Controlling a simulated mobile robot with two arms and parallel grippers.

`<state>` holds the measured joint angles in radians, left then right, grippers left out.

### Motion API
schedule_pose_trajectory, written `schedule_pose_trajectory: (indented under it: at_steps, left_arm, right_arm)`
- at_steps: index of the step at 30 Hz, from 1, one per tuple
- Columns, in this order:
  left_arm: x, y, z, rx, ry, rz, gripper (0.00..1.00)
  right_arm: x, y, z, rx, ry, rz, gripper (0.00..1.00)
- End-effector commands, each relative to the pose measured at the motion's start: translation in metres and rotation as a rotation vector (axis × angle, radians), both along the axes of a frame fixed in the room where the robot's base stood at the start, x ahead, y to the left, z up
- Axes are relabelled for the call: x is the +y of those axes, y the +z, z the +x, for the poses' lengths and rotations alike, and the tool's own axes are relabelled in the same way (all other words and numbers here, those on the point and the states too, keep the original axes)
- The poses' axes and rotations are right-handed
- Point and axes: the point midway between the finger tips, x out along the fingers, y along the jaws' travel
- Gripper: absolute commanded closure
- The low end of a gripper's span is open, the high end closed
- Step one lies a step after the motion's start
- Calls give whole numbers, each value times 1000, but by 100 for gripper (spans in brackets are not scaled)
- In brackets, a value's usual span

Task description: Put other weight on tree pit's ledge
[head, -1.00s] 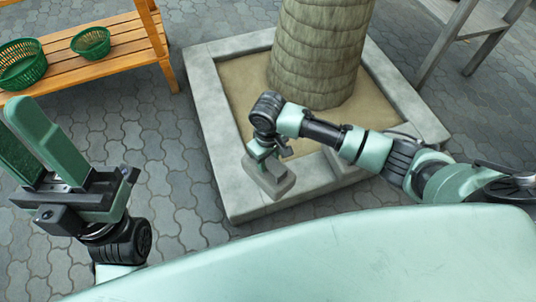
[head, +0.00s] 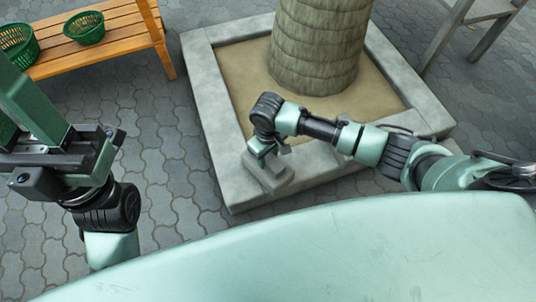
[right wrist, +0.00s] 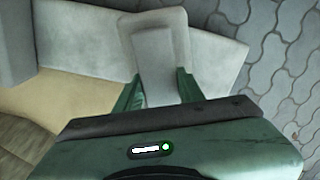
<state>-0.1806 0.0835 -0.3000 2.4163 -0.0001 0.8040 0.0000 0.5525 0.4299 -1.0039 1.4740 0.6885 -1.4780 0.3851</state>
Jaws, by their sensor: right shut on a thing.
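The grey weight (head: 268,176) is at the front side of the tree pit's stone ledge (head: 213,112). My right gripper (head: 264,152) is shut on it from above. In the right wrist view the weight (right wrist: 155,68) stands between the two green fingers, with the pale ledge (right wrist: 215,55) below and around it. I cannot tell whether its underside touches the ledge. A grey block (right wrist: 14,45) at the left edge of that view sits by the ledge and may be another weight. My left gripper (head: 22,105) is open and empty at the left, away from the pit.
A tree trunk (head: 318,50) rises from the sand (head: 240,75) inside the ledge. A wooden bench (head: 115,38) with green baskets (head: 83,28) stands at the upper left. Grey furniture legs (head: 455,35) show at the upper right. The paving (head: 160,170) between is clear.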

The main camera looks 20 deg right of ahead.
Motion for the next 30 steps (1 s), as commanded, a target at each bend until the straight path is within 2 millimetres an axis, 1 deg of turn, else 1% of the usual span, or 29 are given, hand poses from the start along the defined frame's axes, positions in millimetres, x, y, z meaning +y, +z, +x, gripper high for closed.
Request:
schedule_pose_trajectory:
  at_steps: [1, 6, 7, 8, 9, 17, 20, 22, 23, 25, 30]
  left_arm:
    - [0, 1, 0, 0, 0, 0, 64]
    - [0, 1, 0, 1, 0, -1, 64]
    - [0, 0, 0, 2, 0, 0, 64]
    - [0, 0, 0, 1, 0, -1, 64]
    - [0, 0, 0, 1, 0, -1, 64]
    - [0, 0, 0, 1, -1, -1, 64]
    - [0, 2, 0, -2, -1, -1, 64]
    - [0, 6, -1, 0, -1, -1, 64]
    - [1, 2, -1, 20, -1, -1, 64]
    - [1, -3, -1, 55, -3, -1, 64]
    - [3, -4, -7, 104, -5, -7, 64]
  right_arm:
    - [2, 5, 4, -10, 0, 5, 100]
    - [2, 3, 4, -9, 0, 6, 100]
    - [0, -2, 0, 0, 0, 0, 53]
    - [0, -2, 0, 0, 0, 0, 45]
    - [0, -2, 0, 0, 0, 0, 40]
    - [0, -2, 0, 0, 0, 0, 40]
    - [-1, 3, 0, 0, 0, -1, 40]
    - [0, 12, 0, 0, 0, -1, 40]
    - [0, 17, 0, -1, 0, 0, 40]
    - [0, 31, 1, -2, 0, 1, 40]
    - [0, 70, 1, -2, 1, 1, 40]
